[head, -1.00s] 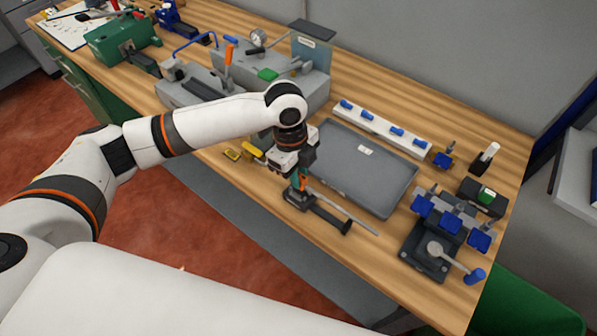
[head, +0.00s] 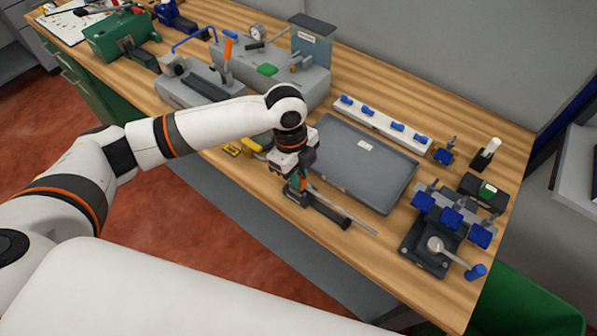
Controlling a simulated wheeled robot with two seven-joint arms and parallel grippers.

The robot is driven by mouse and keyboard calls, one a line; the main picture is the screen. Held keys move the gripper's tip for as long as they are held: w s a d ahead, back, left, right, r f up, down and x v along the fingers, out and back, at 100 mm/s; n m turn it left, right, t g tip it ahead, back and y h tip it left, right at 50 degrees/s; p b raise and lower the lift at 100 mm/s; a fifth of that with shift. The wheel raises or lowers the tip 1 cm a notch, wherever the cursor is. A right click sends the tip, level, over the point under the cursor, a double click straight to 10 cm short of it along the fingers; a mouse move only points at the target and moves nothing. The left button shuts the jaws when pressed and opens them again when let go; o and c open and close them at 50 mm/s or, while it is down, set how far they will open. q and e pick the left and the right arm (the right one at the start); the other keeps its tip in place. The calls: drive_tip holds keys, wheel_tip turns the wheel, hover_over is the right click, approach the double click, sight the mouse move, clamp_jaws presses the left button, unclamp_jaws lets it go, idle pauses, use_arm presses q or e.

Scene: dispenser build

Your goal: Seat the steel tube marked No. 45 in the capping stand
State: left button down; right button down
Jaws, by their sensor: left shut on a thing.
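My left gripper (head: 299,184) is shut on a thin grey steel tube (head: 345,216) near its left end. The tube slants down to the right, its free end sticking out past the tray's front corner. A black bar-like fixture (head: 330,214) lies just below the tube, beside the gripper. I cannot tell whether the tube touches it, and no number on the tube can be read. A dark stand (head: 418,262) with a pale round-ended lever and blue knobs is at the front right. I cannot tell which fixture is the capping stand. My right gripper is not in view.
A grey tray (head: 375,185) lies right of the gripper. Behind it is a white rail (head: 372,122) with blue knobs. A grey machine with a gauge (head: 257,34) stands at the back left. A yellow item (head: 256,143) lies near the arm. Bare wood lies between tube and dark stand.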

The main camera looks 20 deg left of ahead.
use_arm(q)
drive_tip(key=shift+f, duration=0.6)
idle(0.5)
drive_tip(key=c, duration=0.9)
unclamp_jaws()
drive_tip(key=shift+r+p, duration=3.55)
drive_tip(key=shift+p, duration=0.4)
drive_tip(key=shift+f, duration=0.1)
